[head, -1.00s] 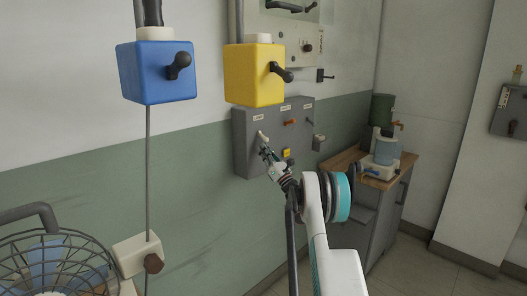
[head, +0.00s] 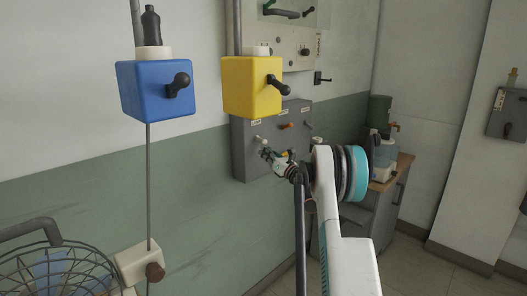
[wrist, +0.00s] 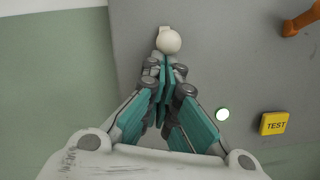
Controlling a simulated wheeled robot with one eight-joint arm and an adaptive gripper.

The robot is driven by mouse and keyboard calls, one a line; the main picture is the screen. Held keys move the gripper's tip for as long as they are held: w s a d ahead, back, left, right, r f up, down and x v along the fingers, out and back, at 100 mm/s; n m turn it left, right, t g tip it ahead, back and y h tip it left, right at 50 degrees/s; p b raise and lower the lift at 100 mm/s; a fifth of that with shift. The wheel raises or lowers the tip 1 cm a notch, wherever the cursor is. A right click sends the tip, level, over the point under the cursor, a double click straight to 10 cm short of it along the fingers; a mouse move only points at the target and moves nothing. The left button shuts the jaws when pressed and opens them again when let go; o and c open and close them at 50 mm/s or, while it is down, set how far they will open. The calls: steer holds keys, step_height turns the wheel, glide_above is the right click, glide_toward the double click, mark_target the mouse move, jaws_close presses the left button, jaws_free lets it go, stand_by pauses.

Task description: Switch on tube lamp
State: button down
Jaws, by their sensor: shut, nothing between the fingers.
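A grey wall panel (head: 243,165) carries a white-knobbed lever (head: 259,140), an orange lever (head: 287,125) and a dark lever (head: 308,125), with small labels above that I cannot read. In the wrist view the white knob (wrist: 169,40) is just beyond my fingertips, very near or touching; I cannot tell which. My gripper (head: 267,153) is shut and empty, just below the white knob. It also shows in the wrist view (wrist: 165,68). No tube lamp is recognisable in these views.
A yellow TEST button (wrist: 274,123) is right of my fingers, and the orange lever (wrist: 297,18) is above it. A yellow box (head: 250,88) and a blue box (head: 150,90) with black levers hang left. A caged fan (head: 60,262) stands at lower left.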

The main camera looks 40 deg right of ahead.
mark_target(265, 144)
steer(key=r+g+p, duration=0.1)
steer(key=g+p, duration=0.1)
steer(key=s+r+g+p, duration=0.1)
steer(key=r+g+p, duration=0.1)
steer(key=shift+s+r, duration=0.2)
stand_by(0.4)
steer(key=shift+s, duration=0.1)
stand_by(0.4)
